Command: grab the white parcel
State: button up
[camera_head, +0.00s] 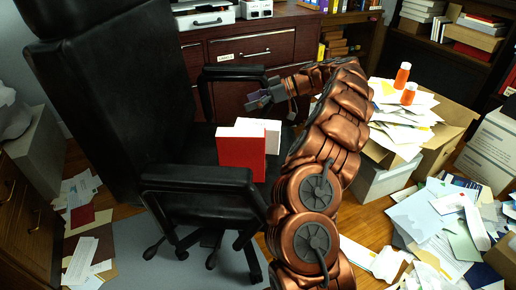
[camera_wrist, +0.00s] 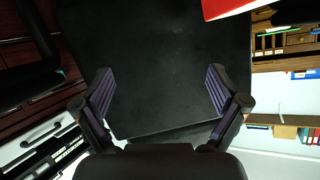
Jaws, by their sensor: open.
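A white box-like thing (camera_head: 270,128), which looks like the white parcel, stands on the black chair's seat. It is right behind a red book or box (camera_head: 241,155), which hides part of it; I cannot tell if they touch. My gripper (camera_head: 262,98) is above and behind them, near the far armrest, apart from both. In the wrist view my gripper (camera_wrist: 159,76) has its two fingers wide apart with nothing between them, facing a black surface of the chair. The red thing (camera_wrist: 222,7) shows at the top edge there; the white parcel is not clearly seen.
The black office chair (camera_head: 110,90) has a tall back and armrests (camera_head: 195,178) around the seat. A dark drawer cabinet (camera_head: 240,50) stands behind it. At the right are boxes heaped with papers (camera_head: 400,115) and orange bottles (camera_head: 402,76). Papers litter the floor.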

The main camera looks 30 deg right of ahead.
jog(key=t+h+b, duration=0.1)
jog(key=t+b, duration=0.1)
jog(key=b, duration=0.2)
send_near(259, 124)
jog(key=shift+w+a+f+n, duration=0.1)
jog(key=shift+w+a+n, duration=0.05)
jog(key=shift+w+a, duration=0.4)
jog(key=shift+w+a+f+n, duration=0.15)
jog(key=shift+w+a, duration=0.2)
jog(key=shift+a, duration=0.3)
jog(key=shift+w+f, duration=0.1)
jog(key=shift+f, duration=0.05)
jog(key=shift+x, duration=1.1)
jog(key=b+x, duration=0.1)
jog(key=x, duration=0.1)
jog(key=b+x, duration=0.1)
jog(key=x, duration=0.1)
jog(key=shift+a+f, duration=0.1)
jog(key=shift+f, duration=0.3)
jog(key=shift+w+a+h, duration=0.25)
jog(key=shift+w+h, duration=0.05)
jog(key=shift+w, duration=0.05)
jog(key=shift+c, duration=0.2)
grip_shut()
